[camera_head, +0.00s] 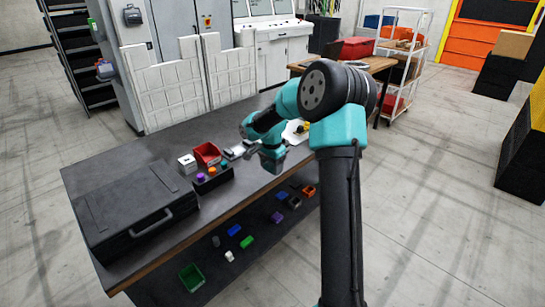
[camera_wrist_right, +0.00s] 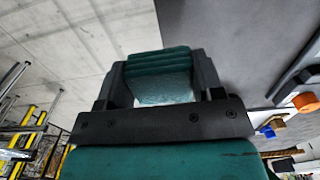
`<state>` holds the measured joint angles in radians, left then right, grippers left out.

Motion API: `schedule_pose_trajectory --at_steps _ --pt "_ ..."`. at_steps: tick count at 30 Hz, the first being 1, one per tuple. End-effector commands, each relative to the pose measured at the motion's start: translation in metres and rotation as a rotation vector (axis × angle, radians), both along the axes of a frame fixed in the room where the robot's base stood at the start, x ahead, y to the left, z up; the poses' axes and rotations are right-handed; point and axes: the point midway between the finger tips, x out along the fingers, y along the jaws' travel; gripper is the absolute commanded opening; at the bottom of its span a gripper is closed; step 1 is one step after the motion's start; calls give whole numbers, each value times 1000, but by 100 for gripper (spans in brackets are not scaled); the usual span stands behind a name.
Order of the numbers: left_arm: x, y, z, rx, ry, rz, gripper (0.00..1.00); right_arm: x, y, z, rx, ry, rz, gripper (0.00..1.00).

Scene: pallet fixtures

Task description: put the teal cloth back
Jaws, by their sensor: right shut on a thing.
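The teal cloth (camera_wrist_right: 160,62) is a folded stack of several layers, seen in the right wrist view. It sits between the two dark fingers of my right gripper (camera_wrist_right: 160,75), which is shut on it. In the head view my right gripper (camera_head: 271,160) hangs over the front part of the dark table, right of the red bin; the cloth is hard to tell from the teal arm there. My left gripper is in neither view.
The dark table (camera_head: 115,167) bears a black case (camera_head: 135,210) at left, a red bin (camera_head: 207,153), a white box (camera_head: 187,163) and a black block with coloured caps (camera_head: 215,181). Small bins, including a green one (camera_head: 192,277), lie on the lower shelf. White panels (camera_head: 170,92) stand behind.

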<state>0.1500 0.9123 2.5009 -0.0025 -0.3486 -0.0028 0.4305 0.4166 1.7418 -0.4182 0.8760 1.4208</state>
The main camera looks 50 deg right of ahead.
Motion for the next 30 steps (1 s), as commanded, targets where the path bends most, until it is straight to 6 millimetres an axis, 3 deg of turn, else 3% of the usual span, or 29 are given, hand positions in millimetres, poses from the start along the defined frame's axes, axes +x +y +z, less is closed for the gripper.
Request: schedule_pose_trajectory --at_steps 30 --pt "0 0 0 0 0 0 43 96 -109 -14 0 0 -1 39"
